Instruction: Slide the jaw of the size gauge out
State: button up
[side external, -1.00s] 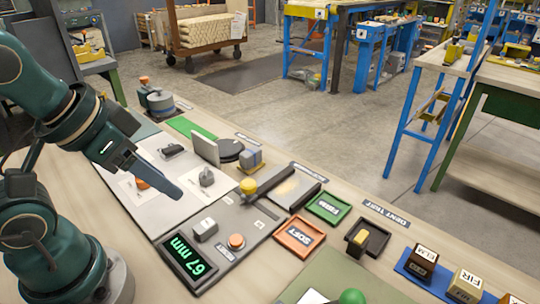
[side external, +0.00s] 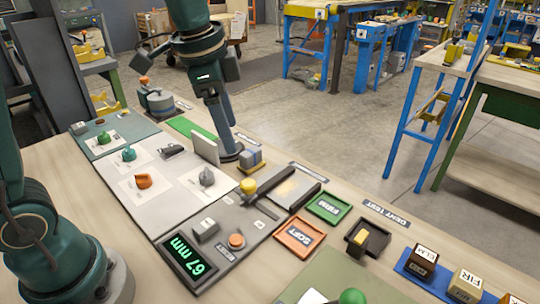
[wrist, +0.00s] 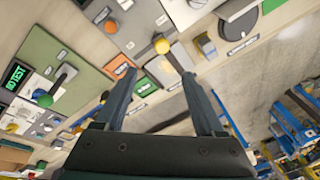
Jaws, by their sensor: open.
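The size gauge is a grey panel (side external: 222,238) whose green display (side external: 187,255) reads 67 mm. Its movable jaw appears to be the dark bar (side external: 270,180) with a yellow ball knob (side external: 248,186). The knob also shows in the wrist view (wrist: 162,46), beyond and between my fingertips. A pale plate (side external: 290,190) lies beside the bar. My gripper (side external: 229,153) points down behind and left of the knob, close to an upright light plate, apart from the jaw. In the wrist view my gripper (wrist: 158,75) is open and empty.
The upright plate (side external: 205,147) and a grey-blue block with yellow base (side external: 251,160) stand close to my gripper. An orange SOFT tray (side external: 298,236) and green FIRM tray (side external: 328,207) lie right of the gauge. Knobs on white cards (side external: 142,181) sit to the left.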

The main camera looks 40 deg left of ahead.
jog(key=g, duration=0.2)
send_over(247, 181)
jog(key=shift+m, duration=0.4)
jog(key=f, duration=0.5)
jog(key=shift+d+f, duration=0.3)
notch_tip(247, 181, down, 3)
jog(key=shift+f+g, duration=0.2)
jog(key=shift+g, duration=0.1)
jog(key=shift+f, duration=2.45)
grip_shut()
jog(key=shift+a+r, duration=0.1)
jog(key=shift+a, duration=0.1)
